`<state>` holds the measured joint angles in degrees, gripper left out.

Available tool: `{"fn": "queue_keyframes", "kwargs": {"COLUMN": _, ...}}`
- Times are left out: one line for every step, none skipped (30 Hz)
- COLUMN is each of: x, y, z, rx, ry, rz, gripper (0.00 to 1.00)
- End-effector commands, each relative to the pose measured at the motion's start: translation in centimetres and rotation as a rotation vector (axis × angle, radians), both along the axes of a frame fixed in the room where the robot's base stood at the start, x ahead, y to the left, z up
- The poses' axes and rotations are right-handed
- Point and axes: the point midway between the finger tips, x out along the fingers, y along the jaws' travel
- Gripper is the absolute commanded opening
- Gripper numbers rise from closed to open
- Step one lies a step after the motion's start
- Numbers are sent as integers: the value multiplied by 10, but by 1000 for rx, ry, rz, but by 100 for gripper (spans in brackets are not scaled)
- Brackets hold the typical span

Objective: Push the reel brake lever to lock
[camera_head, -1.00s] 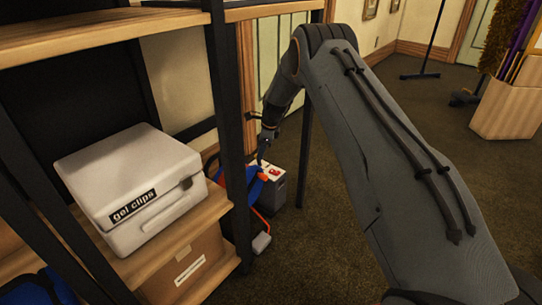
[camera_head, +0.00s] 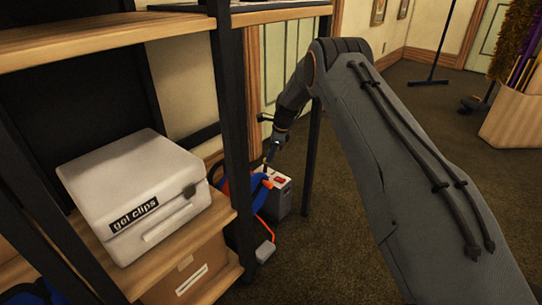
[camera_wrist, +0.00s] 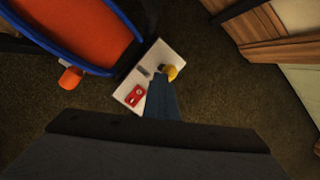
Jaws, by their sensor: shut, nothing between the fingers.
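The reel shows in the wrist view as an orange drum with a blue rim (camera_wrist: 75,30). In the head view the blue reel (camera_head: 220,178) is partly hidden behind a shelf post. My gripper (camera_head: 267,164) is shut and empty, pointing down close above the reel and a box. In the wrist view its narrow blue-grey fingers (camera_wrist: 161,92) overlap the box top, to the right of the orange piece. Contact is not clear.
The grey box (camera_head: 283,200) has a pale top with a red part (camera_wrist: 134,95); a yellow piece (camera_wrist: 171,73) shows by my fingertips. A shelf post (camera_head: 232,120) stands close left. The shelf holds a white "gel clips" case (camera_head: 120,190). Carpet (camera_head: 330,240) is clear to the right.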

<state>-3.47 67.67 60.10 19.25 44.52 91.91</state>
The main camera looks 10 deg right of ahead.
Motion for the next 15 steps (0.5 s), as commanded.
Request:
{"fn": "queue_keyframes", "kwargs": {"x": -5, "y": 6, "z": -7, "rx": 1, "ry": 8, "rz": 3, "gripper": 0}}
{"fn": "queue_keyframes", "kwargs": {"x": -6, "y": 7, "z": -8, "rx": 2, "ry": 9, "rz": 4, "gripper": 0}}
{"fn": "queue_keyframes", "kwargs": {"x": -8, "y": 8, "z": -9, "rx": 2, "ry": 10, "rz": 5, "gripper": 0}}
{"fn": "queue_keyframes", "kwargs": {"x": -8, "y": 9, "z": -10, "rx": 2, "ry": 10, "rz": 5, "gripper": 0}}
{"fn": "queue_keyframes", "kwargs": {"x": -9, "y": 9, "z": -11, "rx": 1, "ry": 11, "rz": 5, "gripper": 0}}
{"fn": "queue_keyframes", "kwargs": {"x": -9, "y": 10, "z": -12, "rx": 1, "ry": 11, "rz": 5, "gripper": 0}}
{"fn": "queue_keyframes", "kwargs": {"x": -10, "y": 10, "z": -12, "rx": 1, "ry": 12, "rz": 5, "gripper": 0}}
{"fn": "queue_keyframes", "kwargs": {"x": -10, "y": 10, "z": -13, "rx": 1, "ry": 12, "rz": 5, "gripper": 0}}
{"fn": "queue_keyframes", "kwargs": {"x": -10, "y": 10, "z": -13, "rx": 1, "ry": 12, "rz": 5, "gripper": 0}}
{"fn": "queue_keyframes", "kwargs": {"x": -10, "y": 10, "z": -14, "rx": 1, "ry": 13, "rz": 6, "gripper": 0}}
{"fn": "queue_keyframes", "kwargs": {"x": -10, "y": 10, "z": -14, "rx": 1, "ry": 13, "rz": 6, "gripper": 0}}
{"fn": "queue_keyframes", "kwargs": {"x": -10, "y": 10, "z": -14, "rx": 1, "ry": 13, "rz": 6, "gripper": 0}}
{"fn": "queue_keyframes", "kwargs": {"x": -10, "y": 10, "z": -14, "rx": 0, "ry": 13, "rz": 5, "gripper": 0}}
{"fn": "queue_keyframes", "kwargs": {"x": -10, "y": 10, "z": -14, "rx": 0, "ry": 13, "rz": 5, "gripper": 0}}
{"fn": "queue_keyframes", "kwargs": {"x": -10, "y": 10, "z": -13, "rx": 0, "ry": 13, "rz": 5, "gripper": 0}}
